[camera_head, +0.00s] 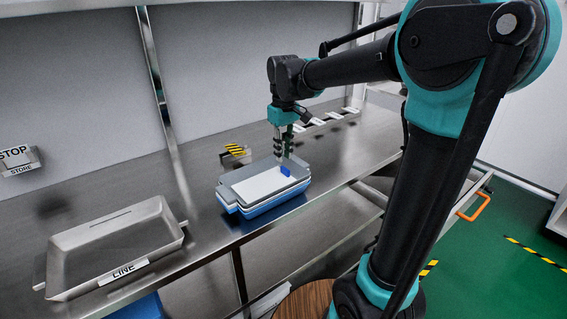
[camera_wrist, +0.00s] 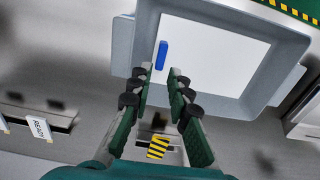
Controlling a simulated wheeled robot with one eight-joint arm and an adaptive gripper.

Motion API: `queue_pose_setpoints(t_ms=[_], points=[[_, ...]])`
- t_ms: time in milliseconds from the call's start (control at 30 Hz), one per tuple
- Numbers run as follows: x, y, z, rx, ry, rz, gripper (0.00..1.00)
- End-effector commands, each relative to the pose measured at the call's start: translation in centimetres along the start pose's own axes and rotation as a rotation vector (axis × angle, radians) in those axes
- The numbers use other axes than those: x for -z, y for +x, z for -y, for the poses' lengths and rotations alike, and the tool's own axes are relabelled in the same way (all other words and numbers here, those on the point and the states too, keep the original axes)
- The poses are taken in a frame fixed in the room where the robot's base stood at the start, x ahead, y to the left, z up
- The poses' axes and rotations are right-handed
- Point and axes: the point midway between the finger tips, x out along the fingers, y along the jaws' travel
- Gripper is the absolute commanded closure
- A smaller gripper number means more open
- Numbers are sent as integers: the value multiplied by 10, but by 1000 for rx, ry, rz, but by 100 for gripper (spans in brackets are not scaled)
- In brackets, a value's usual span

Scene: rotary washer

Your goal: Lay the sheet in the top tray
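A white sheet (camera_head: 258,187) with a blue tab (camera_head: 285,171) lies inside the grey top tray (camera_head: 226,196) of a small stack on the steel counter. In the wrist view the sheet (camera_wrist: 215,60) lies on the tray floor, inside the grey rim (camera_wrist: 122,45), with the blue tab (camera_wrist: 162,55) near its left edge. My gripper (camera_head: 283,157) points down at the back right part of the tray. In the wrist view its two fingers (camera_wrist: 160,73) are apart with nothing between them, and the blue tab shows just beyond the tips. The exact height above the sheet cannot be told.
An empty metal tray labelled LINE (camera_head: 113,236) sits at the counter's front left. A yellow-black striped block (camera_head: 235,150) stands behind the stack. A STOP/STORE sign (camera_head: 18,160) is on the wall. White-labelled slots (camera_head: 327,120) line the back right. Counter between the trays is clear.

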Motion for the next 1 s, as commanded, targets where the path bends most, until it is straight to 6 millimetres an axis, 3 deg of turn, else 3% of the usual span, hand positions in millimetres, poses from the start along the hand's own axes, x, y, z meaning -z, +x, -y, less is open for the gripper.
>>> queue_pose_setpoints(t_ms=[200,400,1000], points=[[0,-43,0,0,0,0,82],[0,-65,0,0,0,0,82],[0,-71,0,0,0,0,82]])
